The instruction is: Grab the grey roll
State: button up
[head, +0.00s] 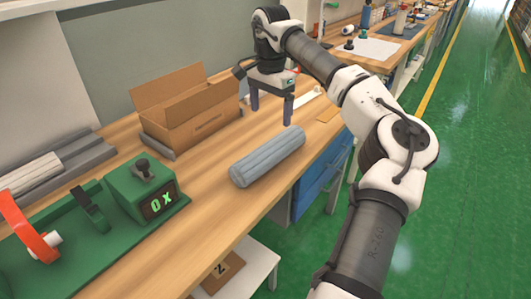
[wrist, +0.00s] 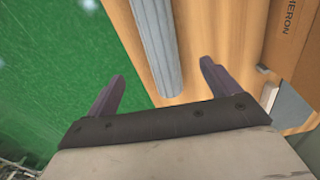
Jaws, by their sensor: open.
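The grey roll (head: 267,157) lies on its side on the wooden workbench, near the bench's front edge. It is a ridged grey cylinder. My gripper (head: 271,112) is above the bench, just beyond the roll's far end, with its fingers pointing down, open and empty. In the wrist view the roll (wrist: 155,45) runs down from the top edge, and its near end lies ahead of and between the open fingers of my gripper (wrist: 162,78). No contact between fingers and roll is visible.
An open cardboard box (head: 190,115) stands behind the roll. A green device with a display (head: 140,188) and an orange ring (head: 28,232) are at the left. Grey and white rolls (head: 45,172) lie at the back left. Blue drawers (head: 318,185) sit below the bench; green floor is right.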

aim_at(270, 145)
notch_tip(270, 145, down, 8)
jog(key=shift+f+p, duration=0.1)
jog(key=shift+p, duration=0.25)
jog(key=shift+f+p, duration=0.75)
jog(key=shift+f, duration=1.85)
jog(key=c, duration=1.3)
